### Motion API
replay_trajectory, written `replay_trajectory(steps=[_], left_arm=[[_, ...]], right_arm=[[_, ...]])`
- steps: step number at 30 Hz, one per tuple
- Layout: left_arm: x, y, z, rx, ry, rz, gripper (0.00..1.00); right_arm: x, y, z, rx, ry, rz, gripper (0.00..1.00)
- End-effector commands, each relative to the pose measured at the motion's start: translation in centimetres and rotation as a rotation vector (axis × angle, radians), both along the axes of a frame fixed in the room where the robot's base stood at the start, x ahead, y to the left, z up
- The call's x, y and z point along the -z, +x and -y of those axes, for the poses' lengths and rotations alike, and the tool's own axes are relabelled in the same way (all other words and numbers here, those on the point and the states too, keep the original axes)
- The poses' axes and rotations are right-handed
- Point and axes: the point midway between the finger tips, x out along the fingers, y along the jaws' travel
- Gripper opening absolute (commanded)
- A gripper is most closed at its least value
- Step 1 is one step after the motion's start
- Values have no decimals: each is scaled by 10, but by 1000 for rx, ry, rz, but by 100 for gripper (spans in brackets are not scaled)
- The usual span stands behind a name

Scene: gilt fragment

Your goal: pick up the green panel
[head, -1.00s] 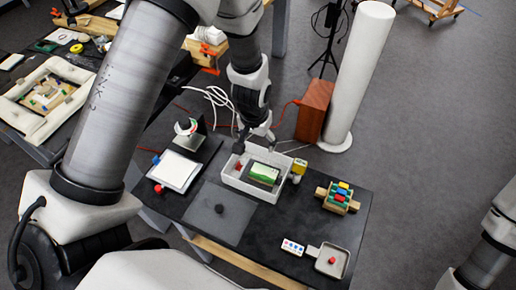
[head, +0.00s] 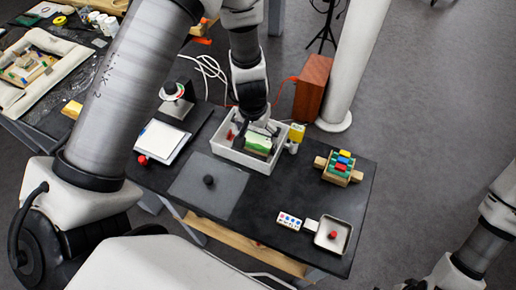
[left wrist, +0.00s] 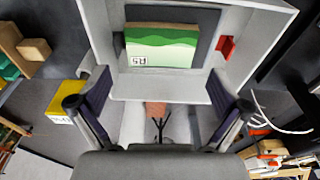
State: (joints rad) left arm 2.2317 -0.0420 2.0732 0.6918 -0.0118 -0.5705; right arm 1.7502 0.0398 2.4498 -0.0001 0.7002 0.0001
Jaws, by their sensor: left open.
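The green panel (head: 258,144) is inside a white open-topped bin (head: 228,152) on the black table. In the left wrist view the panel (left wrist: 160,48) has a wavy two-tone green face, a tan top edge and a small white label. It is in front of a dark slab (left wrist: 204,20) in the bin. My left gripper (head: 256,124) is over the bin at the panel's far side. In the left wrist view its fingers (left wrist: 158,76) are spread wide on either side of the panel, with nothing between them. Only part of my right arm shows; its gripper is out of view.
A red piece (left wrist: 226,47) is at the bin's side. A yellow block (head: 297,132) stands just outside the bin. A colored peg block (head: 339,168), a small tray (head: 345,246) and a grey mat (head: 230,183) are nearby.

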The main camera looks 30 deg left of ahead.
Motion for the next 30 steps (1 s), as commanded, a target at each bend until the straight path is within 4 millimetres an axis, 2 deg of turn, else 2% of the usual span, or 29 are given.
replay_trajectory(steps=[9, 16, 17, 18, 20, 21, 23, 28, 30], left_arm=[[55, 6, -3, -1, -1, -1, 100], [54, 7, -3, 0, 0, -1, 100], [54, 7, -3, 0, 0, -1, 93], [54, 7, -3, 0, 0, -1, 79], [54, 6, -3, 0, 0, -1, 57], [54, 6, -3, 0, 0, -1, 51], [54, 6, -3, 0, 0, -2, 45], [55, 6, -3, 0, 0, -4, 44], [55, 5, -3, 1, 0, -4, 32]], right_arm=[[40, 0, 0, 0, 0, -1, 80], [37, 0, 0, 0, 0, 0, 80], [37, 0, 0, 0, 0, 0, 80], [37, 0, 0, 0, 0, 0, 80], [37, 0, 0, 0, 0, -1, 80], [37, 0, 0, 0, 0, -1, 80], [37, 0, 0, 0, 0, -1, 80], [38, 0, 0, 0, 0, -1, 80], [38, 0, 0, 0, 0, -1, 80]])
